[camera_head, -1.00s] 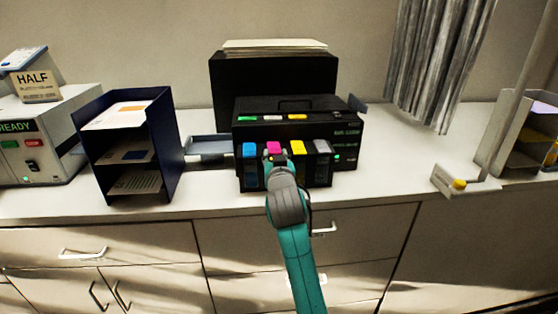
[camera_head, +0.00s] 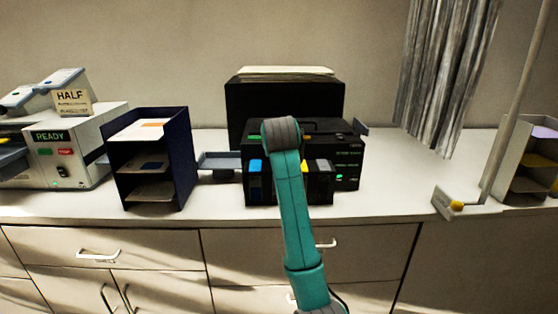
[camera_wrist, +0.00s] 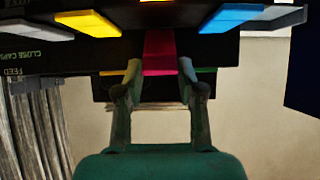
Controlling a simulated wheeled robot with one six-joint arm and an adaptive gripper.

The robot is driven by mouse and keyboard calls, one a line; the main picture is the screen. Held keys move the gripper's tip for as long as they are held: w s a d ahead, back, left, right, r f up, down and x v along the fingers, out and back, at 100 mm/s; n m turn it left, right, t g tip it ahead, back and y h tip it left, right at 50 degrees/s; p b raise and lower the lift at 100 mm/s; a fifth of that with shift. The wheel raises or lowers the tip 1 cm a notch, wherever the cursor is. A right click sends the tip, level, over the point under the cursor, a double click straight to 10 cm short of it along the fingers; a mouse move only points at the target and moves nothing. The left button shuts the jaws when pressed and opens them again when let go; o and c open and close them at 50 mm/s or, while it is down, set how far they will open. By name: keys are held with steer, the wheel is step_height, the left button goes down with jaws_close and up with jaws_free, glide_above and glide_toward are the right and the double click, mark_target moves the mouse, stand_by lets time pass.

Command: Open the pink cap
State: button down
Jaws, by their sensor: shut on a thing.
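The pink cap (camera_wrist: 160,52) shows in the wrist view as a pink strip between the two fingers of my gripper (camera_wrist: 160,76). The fingers are shut on it from both sides. It reaches further toward my gripper than the yellow cap (camera_wrist: 88,22) and the blue cap (camera_wrist: 232,17) beside it. In the head view my arm hides the pink cap and my gripper. The black printer (camera_head: 348,150) stands on the counter, with its blue cap (camera_head: 255,167) and yellow cap (camera_head: 318,166) visible on either side of my arm.
A dark blue paper rack (camera_head: 180,150) and a white machine with a READY display (camera_head: 50,137) stand to the left. A grey tray (camera_head: 218,161) sits beside the printer.

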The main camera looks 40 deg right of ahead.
steer(key=w+r, duration=0.1)
steer(key=w+d+r, duration=0.1)
steer(key=shift+w+d+r, duration=0.15)
steer(key=shift+d+r, duration=0.15)
steer(key=shift+r, duration=0.05)
steer(key=shift+w+d+r, duration=0.35)
steer(key=shift+w+r, duration=0.05)
steer(key=shift+w, duration=0.15)
steer(key=shift+w+d+r, duration=0.1)
steer(key=shift+w+d, duration=0.1)
steer(key=shift+w, duration=0.1)
steer(key=shift+w+d+r+g+y, duration=0.2)
steer(key=shift+w+d+g+y, duration=0.15)
steer(key=shift+w+g, duration=0.25)
steer(key=shift+w+d, duration=0.3)
steer(key=shift+w, duration=0.1)
steer(key=shift+r, duration=0.1)
steer(key=c, duration=0.7)
jaws_free()
